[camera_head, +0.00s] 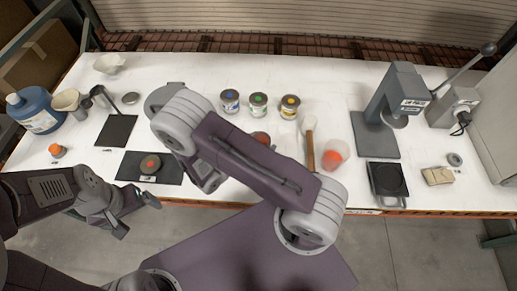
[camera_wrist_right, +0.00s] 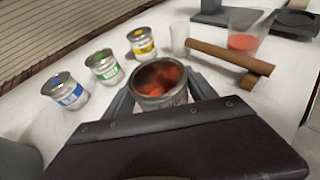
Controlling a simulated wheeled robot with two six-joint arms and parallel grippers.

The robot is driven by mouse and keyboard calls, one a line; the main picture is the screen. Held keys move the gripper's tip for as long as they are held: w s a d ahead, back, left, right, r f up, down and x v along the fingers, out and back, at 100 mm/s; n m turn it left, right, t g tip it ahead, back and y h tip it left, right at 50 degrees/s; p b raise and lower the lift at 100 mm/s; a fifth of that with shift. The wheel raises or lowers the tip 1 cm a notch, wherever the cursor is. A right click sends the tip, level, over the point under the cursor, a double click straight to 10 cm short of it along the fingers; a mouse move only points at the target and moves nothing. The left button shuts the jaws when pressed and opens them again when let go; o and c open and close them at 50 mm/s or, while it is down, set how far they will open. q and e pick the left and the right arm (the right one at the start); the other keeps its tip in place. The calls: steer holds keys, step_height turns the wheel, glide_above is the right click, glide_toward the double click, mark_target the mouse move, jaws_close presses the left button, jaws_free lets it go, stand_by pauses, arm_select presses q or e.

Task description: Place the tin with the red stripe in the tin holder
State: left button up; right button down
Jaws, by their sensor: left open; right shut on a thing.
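A tin with red on its open top (camera_wrist_right: 158,84) sits between the fingers of my right gripper (camera_wrist_right: 162,93) in the right wrist view. Its stripe is not clearly readable. My left gripper (camera_head: 122,212) is open and empty in front of the table's left edge. A black flat fixture with a round recess (camera_head: 388,180) lies at the right front of the table. I cannot tell for sure which item is the tin holder.
Blue (camera_head: 230,101), green (camera_head: 258,105) and yellow (camera_head: 290,106) tins stand behind the held tin. A wooden stick (camera_head: 310,150) and a clear cup with red (camera_head: 335,154) are to its right. A lever press (camera_head: 390,105) stands further right. A dark mat (camera_head: 126,168) is at left.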

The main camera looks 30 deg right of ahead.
mark_target(265, 144)
steer(key=shift+w+a+f, duration=0.25)
steer(key=shift+w+f, duration=0.05)
step_height(265, 144, down, 3)
steer(key=shift+d+f+p, duration=0.1)
steer(key=shift+d+p, duration=0.05)
steer(key=shift+p, duration=0.2)
steer(key=shift+f, duration=0.4)
steer(key=shift+f, duration=0.2)
steer(key=shift+c, duration=1.4)
jaws_free()
steer(key=shift+r, duration=0.15)
